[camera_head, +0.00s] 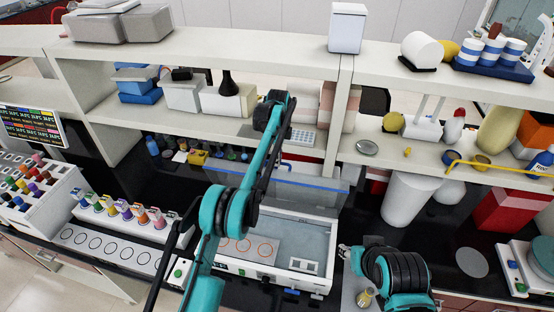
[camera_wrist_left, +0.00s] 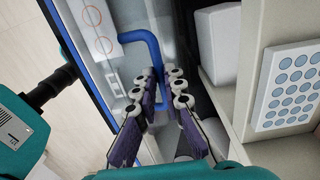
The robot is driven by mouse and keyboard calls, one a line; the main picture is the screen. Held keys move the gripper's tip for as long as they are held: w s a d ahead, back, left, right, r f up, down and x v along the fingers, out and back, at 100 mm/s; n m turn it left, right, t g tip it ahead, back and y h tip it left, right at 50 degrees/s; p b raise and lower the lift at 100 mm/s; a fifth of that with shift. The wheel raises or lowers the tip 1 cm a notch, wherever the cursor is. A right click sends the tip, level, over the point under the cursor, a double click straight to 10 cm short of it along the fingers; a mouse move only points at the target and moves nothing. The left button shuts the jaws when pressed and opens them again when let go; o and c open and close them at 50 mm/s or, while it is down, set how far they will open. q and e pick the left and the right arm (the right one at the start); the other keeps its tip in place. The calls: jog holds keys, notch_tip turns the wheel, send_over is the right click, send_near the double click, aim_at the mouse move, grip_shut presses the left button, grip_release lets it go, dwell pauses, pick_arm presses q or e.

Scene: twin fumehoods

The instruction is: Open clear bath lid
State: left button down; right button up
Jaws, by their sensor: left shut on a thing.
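The bath (camera_head: 307,279) is a low white box on the dark bench, with red rings inside its grey basin. Its clear lid (camera_head: 315,198), with a blue edge, stands raised at the back, and the front of the basin is uncovered. My left arm crosses in front of the bath and lid, hiding part of both. In the left wrist view my left gripper (camera_wrist_left: 160,84) is closed around the lid's blue bar handle (camera_wrist_left: 142,38). The left fingertips are not clear in the head view.
A shelf (camera_head: 195,122) with boxes and a well plate (camera_head: 300,137) stands close behind the lid. A rack of coloured vials (camera_head: 130,220) is left of the bath. A white cylinder (camera_head: 408,198) stands to the right, and a small flask (camera_head: 365,298) is near my right arm.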

pick_arm(q)
jog(key=shift+d+f, duration=0.1)
jog(key=shift+f, duration=0.15)
